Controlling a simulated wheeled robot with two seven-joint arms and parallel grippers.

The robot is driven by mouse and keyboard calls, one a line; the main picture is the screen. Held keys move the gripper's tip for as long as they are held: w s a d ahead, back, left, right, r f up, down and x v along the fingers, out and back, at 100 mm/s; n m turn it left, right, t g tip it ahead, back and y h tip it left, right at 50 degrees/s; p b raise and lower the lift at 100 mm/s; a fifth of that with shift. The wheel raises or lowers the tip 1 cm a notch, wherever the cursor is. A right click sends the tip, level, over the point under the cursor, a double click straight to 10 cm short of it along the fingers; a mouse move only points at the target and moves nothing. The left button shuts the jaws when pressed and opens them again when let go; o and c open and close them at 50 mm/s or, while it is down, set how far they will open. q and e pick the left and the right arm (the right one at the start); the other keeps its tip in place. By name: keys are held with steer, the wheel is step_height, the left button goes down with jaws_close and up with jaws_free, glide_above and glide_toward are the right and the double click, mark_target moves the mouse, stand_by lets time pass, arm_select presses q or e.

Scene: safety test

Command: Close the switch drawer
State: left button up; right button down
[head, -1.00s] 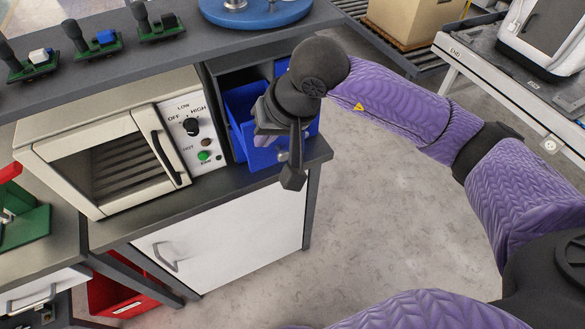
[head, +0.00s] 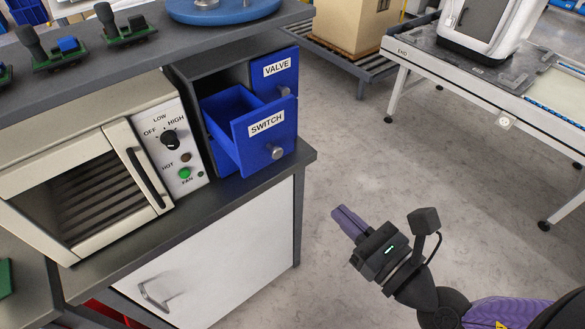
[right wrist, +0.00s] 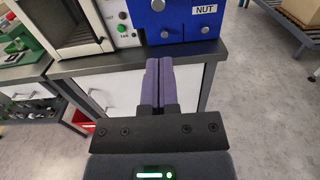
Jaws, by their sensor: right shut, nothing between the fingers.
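The blue switch drawer (head: 264,136), labelled SWITCH with a round grey knob, is pulled out of its dark cabinet. Its open inside shows behind the front. My right gripper (head: 340,213) is shut and empty, out over the floor to the right of the bench and apart from the drawers. In the right wrist view its purple fingers (right wrist: 160,62) are together, pointing towards the bench, below blue drawer fronts at the top edge. My left gripper is not in view.
A cream oven (head: 90,165) with a control panel stands left of the drawers on the dark bench. Above is a shelf with a blue round base (head: 222,10). A drawer labelled NUT (right wrist: 205,10) shows in the right wrist view. Open floor lies to the right.

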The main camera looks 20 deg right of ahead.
mark_target(279, 155)
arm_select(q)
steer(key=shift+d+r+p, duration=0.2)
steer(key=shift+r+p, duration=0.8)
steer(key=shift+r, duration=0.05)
arm_select(e)
steer(key=x, duration=1.3)
steer(key=shift+w+a, duration=0.1)
steer(key=shift+w, duration=0.15)
